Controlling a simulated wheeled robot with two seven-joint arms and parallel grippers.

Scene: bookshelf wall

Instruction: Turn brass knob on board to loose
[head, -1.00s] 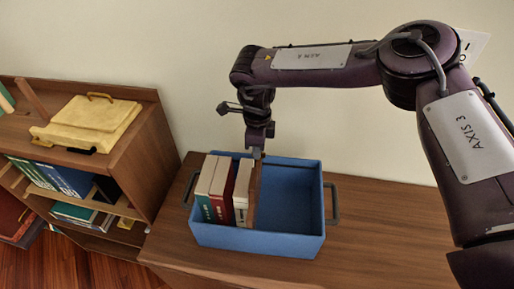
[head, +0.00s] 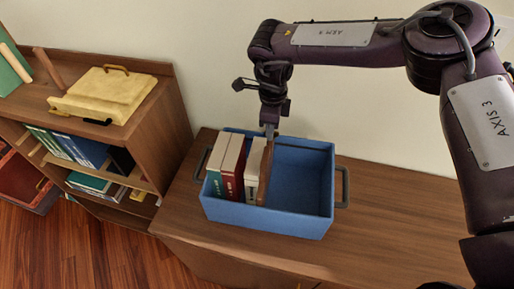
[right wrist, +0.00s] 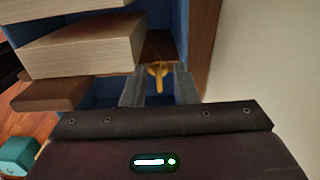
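The brown board (head: 265,172) stands upright in the blue crate (head: 265,217), against the row of books on its left. In the right wrist view the brass knob (right wrist: 158,74) shows as a small yellow piece in front of a brown surface (right wrist: 158,45). My right gripper (head: 270,131) points down at the board's top edge. In the right wrist view its two fingers (right wrist: 159,84) are apart, with the knob between their tips. I cannot tell whether they touch it. The knob is too small to make out in the head view. My left gripper is not in view.
Several books (head: 229,166) fill the crate's left part; its right part is empty. The crate stands on a wooden cabinet (head: 390,222) near the wall. A shelf (head: 150,135) at left carries a yellow box (head: 103,94). The cabinet top right of the crate is clear.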

